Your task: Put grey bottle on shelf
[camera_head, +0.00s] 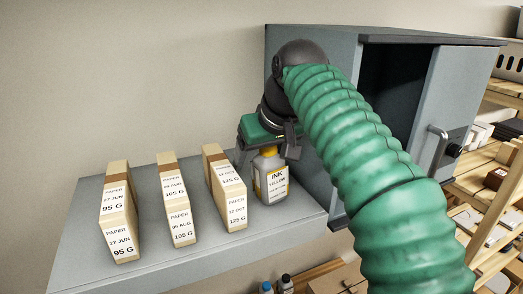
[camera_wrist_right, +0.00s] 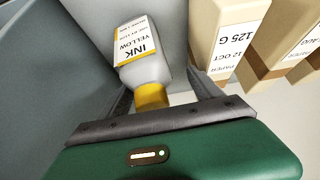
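The grey bottle (camera_head: 271,180) has a yellow cap and a white and yellow label reading INK YELLOW. It stands upright on the grey shelf (camera_head: 85,235), at the right end of a row of paper packs. My right gripper (camera_head: 268,150) is at the bottle's top and partly covers it. In the right wrist view the bottle (camera_wrist_right: 145,66) lies between the two fingers of the gripper (camera_wrist_right: 163,82). The fingers are spread, with a gap visible beside the yellow cap. My left gripper is not in view.
Several paper packs (camera_head: 229,203) stand left of the bottle, the nearest close to it. A grey cabinet (camera_head: 315,75) with its door (camera_head: 445,110) ajar is behind and right of my right arm. A wooden rack (camera_head: 490,215) stands at the far right. The shelf's front left is bare.

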